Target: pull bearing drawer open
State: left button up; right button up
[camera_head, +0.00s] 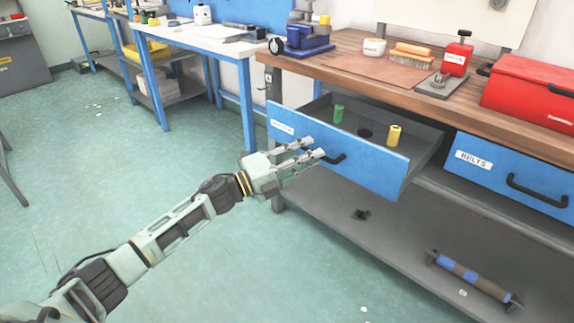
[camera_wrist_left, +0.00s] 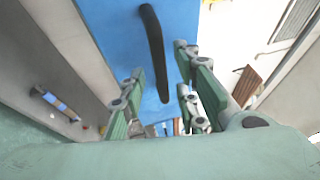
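The bearing drawer (camera_head: 345,165) has a blue front with a white label at its left, too small to read. It stands pulled out from under the wooden bench, its grey inside showing. Its dark handle (camera_head: 335,158) is partly hidden by my left gripper (camera_head: 314,147), which is at the drawer front. In the left wrist view the handle (camera_wrist_left: 153,40) runs between the spread fingers of my left gripper (camera_wrist_left: 159,72). The fingers are open, and I cannot tell whether any touches the handle. My right gripper is not in view.
Inside the drawer are a green spool (camera_head: 338,114), a yellow spool (camera_head: 394,134) and a dark round item (camera_head: 365,133). A lower shelf (camera_head: 400,245) holds a blue-brown roller (camera_head: 470,278). The green floor (camera_head: 200,270) at left is clear.

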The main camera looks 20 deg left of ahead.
pick_arm(q)
jog(key=v, duration=1)
